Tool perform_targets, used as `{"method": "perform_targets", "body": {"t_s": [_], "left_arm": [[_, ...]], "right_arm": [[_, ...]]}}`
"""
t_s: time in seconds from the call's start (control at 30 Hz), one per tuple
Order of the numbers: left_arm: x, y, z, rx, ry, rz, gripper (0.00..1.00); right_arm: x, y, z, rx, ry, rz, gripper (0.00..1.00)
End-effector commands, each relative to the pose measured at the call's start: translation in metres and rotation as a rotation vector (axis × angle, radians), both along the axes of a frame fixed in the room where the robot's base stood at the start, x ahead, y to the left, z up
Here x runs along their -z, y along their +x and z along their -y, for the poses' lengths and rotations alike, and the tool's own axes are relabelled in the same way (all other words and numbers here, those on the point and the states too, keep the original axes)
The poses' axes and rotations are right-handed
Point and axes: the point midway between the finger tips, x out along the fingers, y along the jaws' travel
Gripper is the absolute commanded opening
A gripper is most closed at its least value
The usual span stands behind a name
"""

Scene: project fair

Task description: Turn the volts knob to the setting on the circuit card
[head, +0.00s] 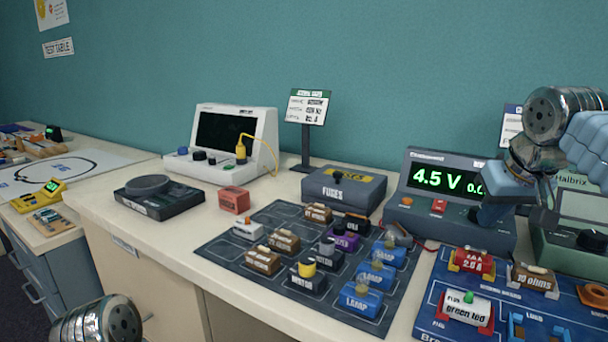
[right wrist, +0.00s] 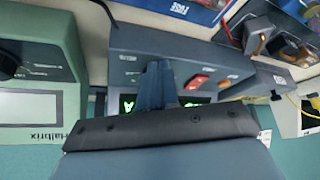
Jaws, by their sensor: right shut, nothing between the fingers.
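The grey power supply (head: 429,221) stands at the right in the head view, its display (head: 440,178) showing a green 4.5 V; the second reading is partly covered. My right gripper (head: 490,214) is shut and empty at the right part of its front panel. In the right wrist view its closed fingers (right wrist: 158,72) lie over the front of the power supply (right wrist: 205,55). I cannot make out the volts knob; the gripper covers that part. A card on a stand (head: 308,106) has text too small to read. My left gripper is out of view.
A green Halbrix instrument (head: 567,250) stands close at the right. A blue board with parts (head: 455,300) lies in front, and a dark mat (head: 230,256) with several blocks lies left of it. A fuses box (head: 345,188) is left of the supply. Another card (head: 511,120) stands behind.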

Motion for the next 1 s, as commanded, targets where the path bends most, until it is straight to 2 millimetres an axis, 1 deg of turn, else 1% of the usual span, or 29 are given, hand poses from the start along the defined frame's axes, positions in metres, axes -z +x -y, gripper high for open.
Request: {"method": "perform_targets", "body": {"t_s": [0.2, 0.67, 1.0], "left_arm": [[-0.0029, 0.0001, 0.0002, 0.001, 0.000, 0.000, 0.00], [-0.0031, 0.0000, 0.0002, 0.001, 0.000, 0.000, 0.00], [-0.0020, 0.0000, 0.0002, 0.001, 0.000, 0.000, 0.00]], "right_arm": [[-0.0003, 0.0017, -0.0041, 0.000, 0.001, 0.001, 0.00], [-0.0001, 0.0024, -0.0043, 0.000, 0.000, 0.003, 0.00], [-0.0020, -0.0053, -0.0073, 0.000, 0.000, 0.001, 0.00]]}}
